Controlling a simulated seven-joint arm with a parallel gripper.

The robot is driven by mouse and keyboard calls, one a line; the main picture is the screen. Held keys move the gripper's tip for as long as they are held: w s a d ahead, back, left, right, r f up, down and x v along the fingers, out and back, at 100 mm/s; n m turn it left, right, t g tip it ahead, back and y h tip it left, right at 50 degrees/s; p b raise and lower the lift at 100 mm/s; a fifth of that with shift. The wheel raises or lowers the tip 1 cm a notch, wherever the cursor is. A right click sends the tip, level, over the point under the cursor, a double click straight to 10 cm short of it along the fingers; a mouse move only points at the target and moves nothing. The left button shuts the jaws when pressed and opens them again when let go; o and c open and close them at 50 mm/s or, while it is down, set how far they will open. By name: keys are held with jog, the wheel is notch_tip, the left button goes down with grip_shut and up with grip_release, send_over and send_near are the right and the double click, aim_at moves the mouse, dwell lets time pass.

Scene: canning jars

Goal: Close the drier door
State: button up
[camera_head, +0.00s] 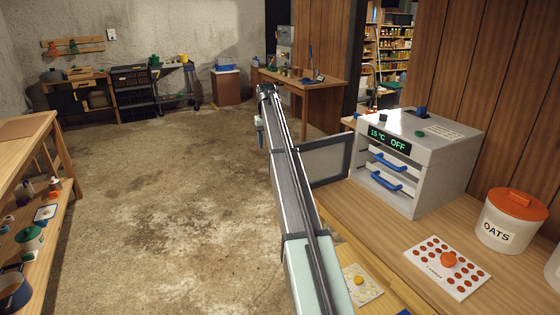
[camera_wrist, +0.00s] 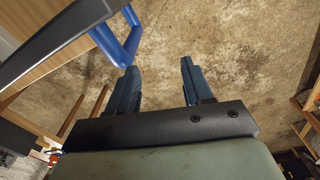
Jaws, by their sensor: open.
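The drier (camera_head: 440,150) is a white box on the wooden counter, with a display reading "15 °C OFF". Its front is uncovered and shows two racks with blue handles (camera_head: 387,183). The drier door (camera_head: 325,161), a see-through panel in a dark frame, stands open to the left of the box, partly behind my arm. In the wrist view the door's dark edge (camera_wrist: 50,38) and its blue handle (camera_wrist: 128,45) are at upper left. My gripper (camera_wrist: 160,66) is open and empty, pointing down. Its left finger is right by the handle's end; I cannot tell whether they touch. In the head view my gripper (camera_head: 260,134) is left of the door.
An oats canister (camera_head: 511,222) and a white card with red dots (camera_head: 447,267) are on the counter right of and in front of the drier. A wooden shelf unit (camera_head: 30,128) stands at far left. The concrete floor (camera_head: 170,200) between is clear.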

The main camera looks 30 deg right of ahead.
jog(key=d+r, duration=0.2)
jog(key=s+d+r, duration=0.1)
jog(key=d+r, duration=0.1)
jog(key=shift+s+d+r, duration=0.1)
jog(key=shift+d+r, duration=0.15)
jog(key=shift+d, duration=0.05)
jog(key=shift+s+d+n, duration=0.1)
jog(key=shift+d+n, duration=0.05)
jog(key=shift+n, duration=0.15)
notch_tip(320, 180, down, 14)
jog(key=shift+r, duration=0.2)
jog(key=shift+c, duration=0.4)
grip_shut()
